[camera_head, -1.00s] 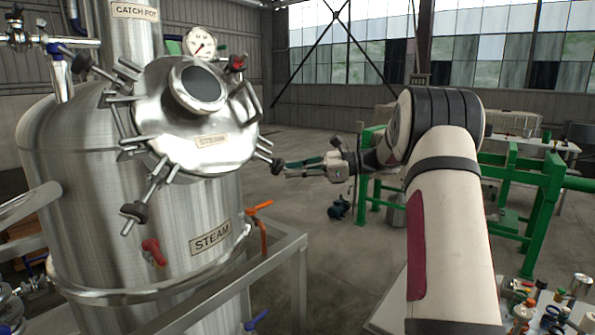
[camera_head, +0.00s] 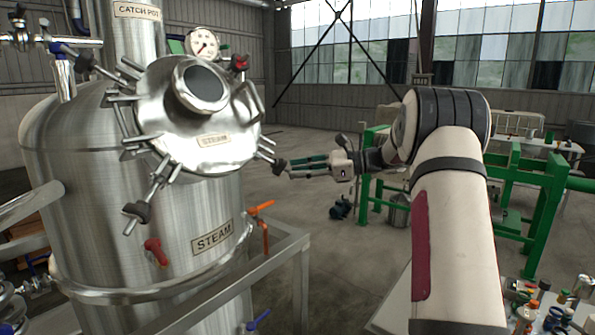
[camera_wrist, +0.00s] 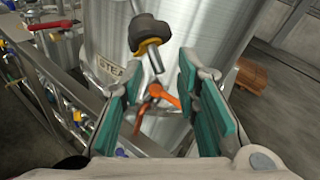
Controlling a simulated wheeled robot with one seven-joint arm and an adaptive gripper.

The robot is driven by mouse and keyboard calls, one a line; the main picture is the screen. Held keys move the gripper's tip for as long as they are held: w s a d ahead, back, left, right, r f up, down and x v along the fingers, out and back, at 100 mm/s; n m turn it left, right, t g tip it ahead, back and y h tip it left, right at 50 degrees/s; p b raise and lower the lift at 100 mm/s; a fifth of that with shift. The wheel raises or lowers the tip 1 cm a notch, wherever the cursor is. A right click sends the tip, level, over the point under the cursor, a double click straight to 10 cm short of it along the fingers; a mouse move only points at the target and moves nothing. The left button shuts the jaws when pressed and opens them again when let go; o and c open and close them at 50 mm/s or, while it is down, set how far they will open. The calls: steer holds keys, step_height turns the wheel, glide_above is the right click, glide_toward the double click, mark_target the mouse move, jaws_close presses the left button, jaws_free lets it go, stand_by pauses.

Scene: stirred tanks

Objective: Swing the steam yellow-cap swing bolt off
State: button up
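The steam vessel's round lid (camera_head: 196,120) carries the STEAM label and has several swing bolts with dark knobs around its rim. One bolt knob (camera_head: 278,166) sticks out at the lid's lower right. The wrist view shows a dark knob with a yellow ring (camera_wrist: 149,33) on a metal bolt, ahead of my fingers. My gripper (camera_head: 291,168) is just right of the lower-right knob. In the wrist view my gripper (camera_wrist: 160,78) has its green finger pads wide apart, with nothing held. Contact with the knob cannot be told.
An orange-handled valve (camera_head: 260,210) and a metal frame (camera_head: 270,262) sit below the lid. A green stand (camera_head: 535,200) and a table with bottles (camera_head: 527,312) are at right.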

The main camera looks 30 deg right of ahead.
steer(key=v, duration=1.1)
steer(key=shift+d, duration=0.1)
steer(key=shift+c, duration=0.3)
